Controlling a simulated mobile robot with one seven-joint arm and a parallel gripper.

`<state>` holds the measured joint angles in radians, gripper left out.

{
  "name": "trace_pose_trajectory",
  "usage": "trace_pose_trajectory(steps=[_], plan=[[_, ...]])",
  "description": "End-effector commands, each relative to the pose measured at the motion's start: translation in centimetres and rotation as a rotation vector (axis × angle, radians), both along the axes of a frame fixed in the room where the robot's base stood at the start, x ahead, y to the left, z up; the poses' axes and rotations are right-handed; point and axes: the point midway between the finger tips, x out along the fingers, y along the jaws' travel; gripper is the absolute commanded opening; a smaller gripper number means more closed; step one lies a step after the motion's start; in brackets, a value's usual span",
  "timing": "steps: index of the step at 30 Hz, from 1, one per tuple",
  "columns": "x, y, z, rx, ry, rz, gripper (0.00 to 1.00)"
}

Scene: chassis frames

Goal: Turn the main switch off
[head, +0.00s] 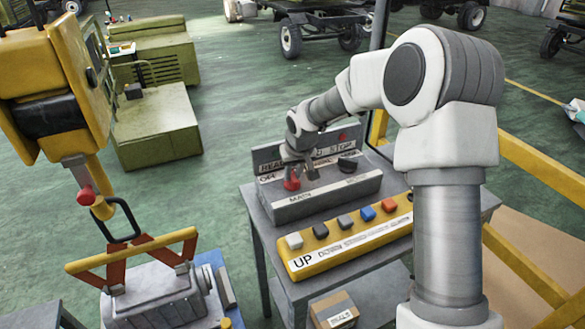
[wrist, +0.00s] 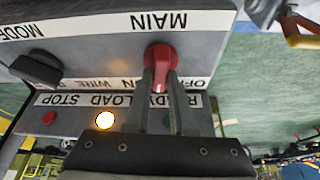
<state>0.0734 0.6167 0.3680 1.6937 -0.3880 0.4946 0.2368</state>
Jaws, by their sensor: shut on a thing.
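The red main switch (head: 291,183) sits on the left of the grey control box (head: 335,198), above the MAIN label. In the wrist view, which is upside down, the red switch knob (wrist: 160,57) stands between the two fingers. My gripper (head: 302,172) comes down onto it from above. My gripper's fingers (wrist: 161,92) are shut on the knob's handle, one on each side. The handle points straight toward the gripper's palm, with the OFF lettering (wrist: 203,83) beside it on the right in the wrist view. My fingers partly hide the lettering.
A black MODE knob (wrist: 37,69) is beside the switch. A pale lamp (wrist: 104,121) is lit on the back panel. A yellow pendant (head: 345,237) with several coloured buttons lies in front. A hoist hook (head: 118,222) hangs at left.

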Motion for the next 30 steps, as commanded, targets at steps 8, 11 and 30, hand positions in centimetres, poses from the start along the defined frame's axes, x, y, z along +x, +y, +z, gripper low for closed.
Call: trace_pose_trajectory(steps=[8, 11, 30], plan=[[0.09, -0.29, 0.39, 0.003, 0.003, 0.259, 0.0], [0.14, -0.35, 0.36, 0.004, 0.003, 0.354, 0.0], [0.39, -0.44, 0.1, 0.0, -0.001, 0.846, 0.0]])
